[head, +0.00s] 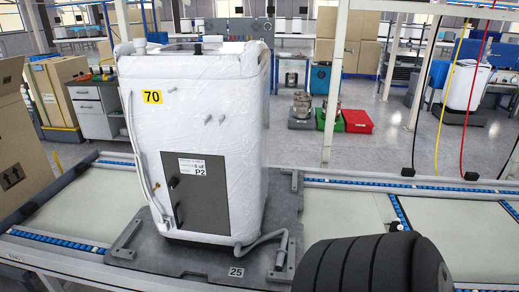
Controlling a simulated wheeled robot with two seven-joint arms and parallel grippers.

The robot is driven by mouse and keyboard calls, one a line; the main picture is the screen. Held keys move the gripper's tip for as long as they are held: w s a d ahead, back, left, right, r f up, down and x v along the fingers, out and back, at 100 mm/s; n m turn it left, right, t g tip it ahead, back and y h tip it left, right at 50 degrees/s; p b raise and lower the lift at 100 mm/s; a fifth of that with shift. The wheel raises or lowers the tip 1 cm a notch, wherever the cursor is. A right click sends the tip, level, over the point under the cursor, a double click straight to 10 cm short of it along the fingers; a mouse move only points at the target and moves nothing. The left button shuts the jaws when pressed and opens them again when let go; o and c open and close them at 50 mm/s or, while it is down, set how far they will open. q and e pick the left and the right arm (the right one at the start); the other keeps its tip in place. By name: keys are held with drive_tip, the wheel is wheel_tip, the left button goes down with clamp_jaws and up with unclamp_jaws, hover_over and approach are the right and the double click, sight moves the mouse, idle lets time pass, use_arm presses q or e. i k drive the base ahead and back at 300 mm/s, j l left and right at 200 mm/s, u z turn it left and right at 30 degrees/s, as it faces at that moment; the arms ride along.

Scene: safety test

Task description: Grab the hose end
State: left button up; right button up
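A washing machine (195,110) wrapped in clear film stands upright on a dark grey pallet (165,258) on the conveyor. A grey hose (268,238) comes out at its lower right corner and bends down over the pallet's right edge area. Its end appears to be near the pallet's front right corner, but I cannot make it out clearly. A thin white hose (135,150) runs down the machine's left side. A black ribbed shape (372,265), which looks like part of my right arm, fills the lower right. Neither gripper shows in the head view.
The conveyor belt (345,217) is clear right of the pallet. Cardboard boxes (20,140) stand at the left edge. Black, yellow and red cables hang at the right, in front of another wrapped machine (467,88). Green (327,120) and red (357,121) bins stand on the floor behind.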

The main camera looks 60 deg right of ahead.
sight(281, 252)
drive_tip(key=z, duration=2.05)
